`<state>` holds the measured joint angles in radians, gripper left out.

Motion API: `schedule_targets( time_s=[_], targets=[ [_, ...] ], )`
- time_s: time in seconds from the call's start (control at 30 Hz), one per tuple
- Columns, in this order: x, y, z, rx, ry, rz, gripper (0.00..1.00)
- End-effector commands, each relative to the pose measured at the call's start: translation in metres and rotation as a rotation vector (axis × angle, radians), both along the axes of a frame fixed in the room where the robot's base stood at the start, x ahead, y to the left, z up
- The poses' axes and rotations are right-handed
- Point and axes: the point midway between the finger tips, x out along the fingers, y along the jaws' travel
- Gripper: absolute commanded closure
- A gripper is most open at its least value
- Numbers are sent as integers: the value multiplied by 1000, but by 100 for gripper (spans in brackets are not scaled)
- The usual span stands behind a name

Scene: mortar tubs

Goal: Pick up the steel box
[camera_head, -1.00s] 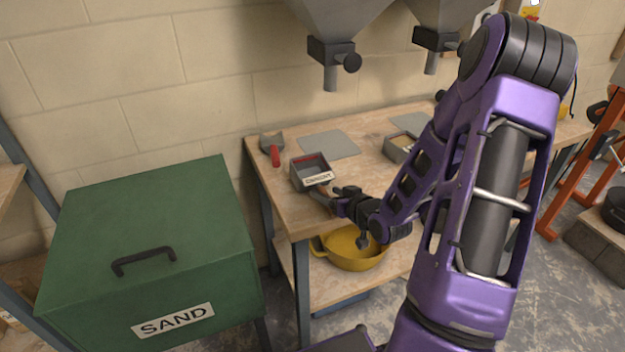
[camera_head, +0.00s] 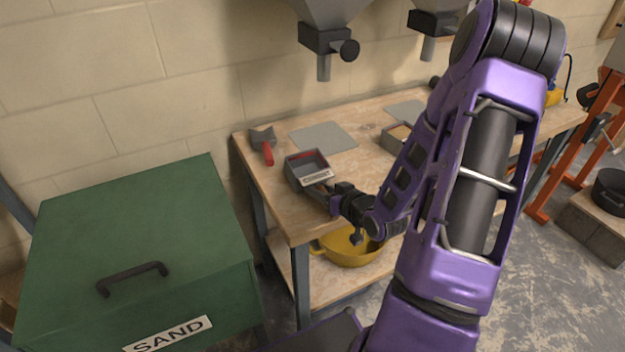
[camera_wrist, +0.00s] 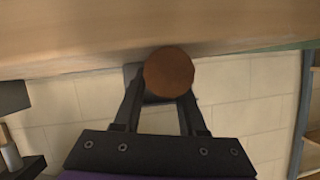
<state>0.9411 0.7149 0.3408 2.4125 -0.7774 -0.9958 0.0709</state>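The steel box (camera_head: 291,174) is a small grey open box with a "CEMENT" label on its front and some red at its inner rim. In the head view it is over the near left part of the workbench; I cannot tell if its base touches the top. My gripper (camera_head: 327,195) is at its front, on the handle side. In the wrist view a round brown handle end (camera_wrist: 168,72) sits between the two fingers of my gripper (camera_wrist: 162,90), which close around it. The handle hides the fingertips and most of the box.
A scoop with a red handle (camera_head: 267,153) lies left of the box on the workbench (camera_head: 283,214). A grey mat (camera_head: 323,137) lies behind, and another grey box (camera_head: 393,134) stands to the right. Hoppers hang above. A green sand bin (camera_head: 140,235) stands left; a yellow basin (camera_head: 350,248) is below.

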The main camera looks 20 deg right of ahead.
Motion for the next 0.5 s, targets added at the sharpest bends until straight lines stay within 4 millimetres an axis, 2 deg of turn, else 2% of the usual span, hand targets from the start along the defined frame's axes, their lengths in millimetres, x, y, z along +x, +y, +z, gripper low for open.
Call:
schedule_targets(
  time_s=[0.03,0.2,0.5],
  targets=[
    [0,0,0,0,0,0,70],
    [0,0,0,0,0,0,100],
    [1,0,1,-1,-2,0,100]
  ],
)
